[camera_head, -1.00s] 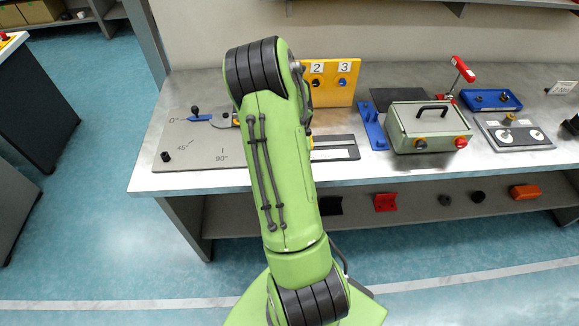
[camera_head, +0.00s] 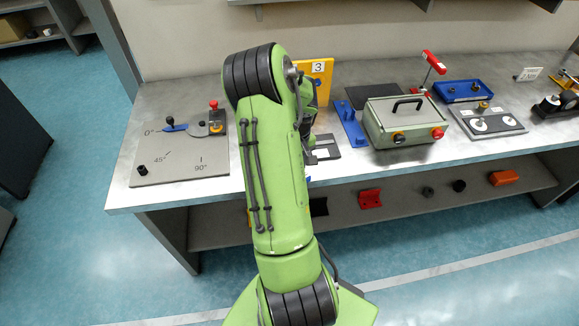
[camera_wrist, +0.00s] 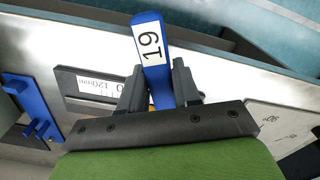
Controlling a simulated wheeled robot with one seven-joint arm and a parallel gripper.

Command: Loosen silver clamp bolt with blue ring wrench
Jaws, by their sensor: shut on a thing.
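The blue wrench (camera_wrist: 152,50) with a white "19" label is between the two dark fingers of my gripper (camera_wrist: 158,88) in the wrist view. My gripper is shut on it, and its labelled end sticks out past the fingers. The wrench's ring end is not visible. The wrench is over a bench near a dark plate with a millimetre scale (camera_wrist: 92,87). I cannot make out the silver clamp bolt in either view.
An angle plate (camera_head: 180,152) with a blue lever lies at the bench's left. A yellow numbered board (camera_head: 318,76) stands behind my arm. A blue bracket (camera_head: 351,124) and a grey-green box (camera_head: 402,122) with a black handle stand right of my arm.

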